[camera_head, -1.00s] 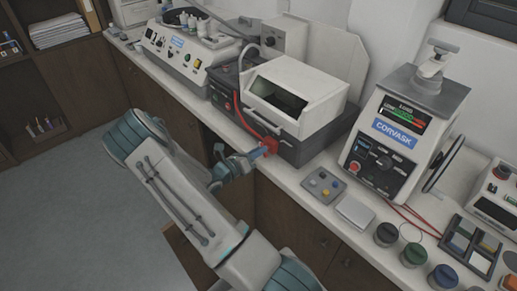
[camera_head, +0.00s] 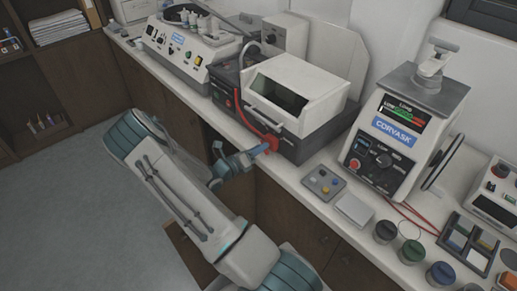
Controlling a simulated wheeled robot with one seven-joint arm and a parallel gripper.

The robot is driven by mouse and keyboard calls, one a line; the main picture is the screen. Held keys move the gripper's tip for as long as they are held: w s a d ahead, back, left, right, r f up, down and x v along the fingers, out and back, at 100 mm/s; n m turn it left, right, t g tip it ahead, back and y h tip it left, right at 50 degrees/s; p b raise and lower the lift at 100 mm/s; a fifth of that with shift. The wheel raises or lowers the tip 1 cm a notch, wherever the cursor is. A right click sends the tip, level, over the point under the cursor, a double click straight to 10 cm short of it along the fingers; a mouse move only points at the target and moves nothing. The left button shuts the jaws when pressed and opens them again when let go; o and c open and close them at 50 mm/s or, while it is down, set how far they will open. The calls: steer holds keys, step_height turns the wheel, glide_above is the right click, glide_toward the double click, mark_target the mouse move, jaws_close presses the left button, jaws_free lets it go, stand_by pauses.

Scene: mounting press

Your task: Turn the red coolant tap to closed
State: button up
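The red coolant tap (camera_head: 272,142) is at the front edge of the bench, at the lower front corner of the white-hooded machine. Only a little red shows there, and a red hose runs down to the same spot. My gripper (camera_head: 264,148) reaches in from the lower left, with its blue fingertip end right at the tap, overlapping it in the picture. The fingers are too small and overlapped to tell whether they are open or shut, or whether they touch the tap. The tap's handle angle cannot be made out.
The white-hooded machine (camera_head: 303,88) stands just behind the tap. The Corvask press (camera_head: 397,130) stands to the right, with a small grey button box (camera_head: 324,183) before it. Several jars and a sample tray (camera_head: 468,243) lie further right. Wooden cabinets are below the bench.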

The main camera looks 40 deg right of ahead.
steer(key=s+a+b, duration=0.1)
steer(key=a+b, duration=0.2)
steer(key=a, duration=1)
steer(key=shift+a, duration=0.4)
steer(key=s+a+r+m+t+y, duration=0.1)
steer(key=s+a+r+m+y, duration=0.6)
steer(key=m, duration=0.7)
steer(key=s+a+r+m+y, duration=0.7)
steer(key=s+r+m+y, duration=0.4)
steer(key=s+r+m, duration=0.1)
steer(key=shift+r+m+t, duration=0.4)
steer(key=shift+r+m, duration=0.25)
steer(key=shift+m, duration=0.35)
